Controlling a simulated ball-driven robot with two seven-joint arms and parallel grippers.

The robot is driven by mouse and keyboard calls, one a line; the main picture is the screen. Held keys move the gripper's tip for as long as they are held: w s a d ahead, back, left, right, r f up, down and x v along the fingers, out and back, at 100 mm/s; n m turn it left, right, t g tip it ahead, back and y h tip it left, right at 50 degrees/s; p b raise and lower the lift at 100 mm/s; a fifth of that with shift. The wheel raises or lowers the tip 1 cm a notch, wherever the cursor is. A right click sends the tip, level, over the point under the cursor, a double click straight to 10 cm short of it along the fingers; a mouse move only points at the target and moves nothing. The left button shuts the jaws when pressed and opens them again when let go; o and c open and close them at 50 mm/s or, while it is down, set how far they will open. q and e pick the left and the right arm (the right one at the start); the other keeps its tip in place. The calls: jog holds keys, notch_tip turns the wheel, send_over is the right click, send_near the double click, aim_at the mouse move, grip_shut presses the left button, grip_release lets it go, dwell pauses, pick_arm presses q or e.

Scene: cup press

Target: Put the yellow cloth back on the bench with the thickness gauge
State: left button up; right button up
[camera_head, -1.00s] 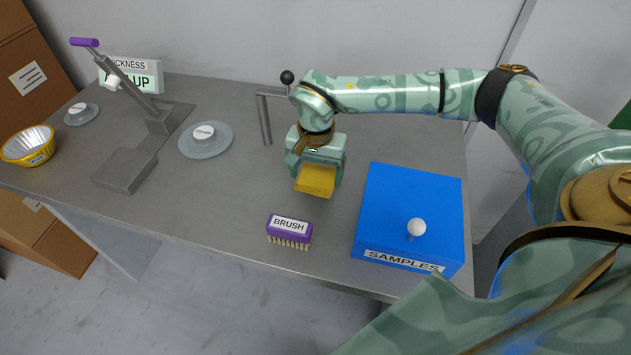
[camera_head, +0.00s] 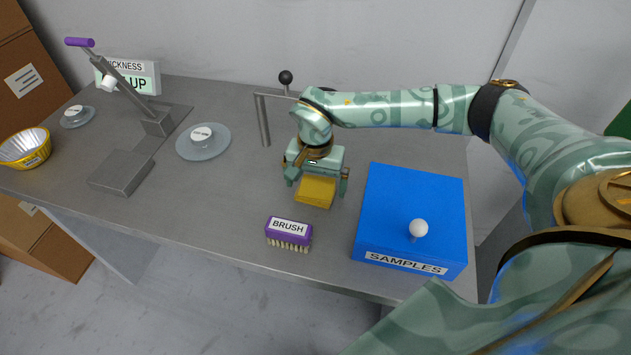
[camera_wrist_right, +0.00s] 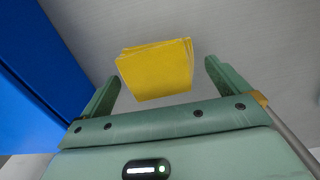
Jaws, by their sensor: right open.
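The yellow cloth (camera_head: 316,191) is a folded block on the grey bench (camera_head: 225,195), between the brush and the blue box. My right gripper (camera_head: 317,180) is open just above and behind it, with a finger to each side. In the right wrist view the cloth (camera_wrist_right: 157,70) lies between the spread fingers of the right gripper (camera_wrist_right: 158,82), with gaps on both sides. My left gripper is out of view.
A blue SAMPLES box (camera_head: 400,205) with a white knob is close on the right. A purple brush (camera_head: 289,228) lies in front. A post with a black ball (camera_head: 263,120), a round disc (camera_head: 215,148) and a yellow bowl (camera_head: 38,160) are also on the bench.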

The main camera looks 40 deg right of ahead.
aim_at(316, 186)
notch_tip(316, 186, up, 12)
jog(key=p, duration=0.2)
jog(key=shift+p, duration=0.4)
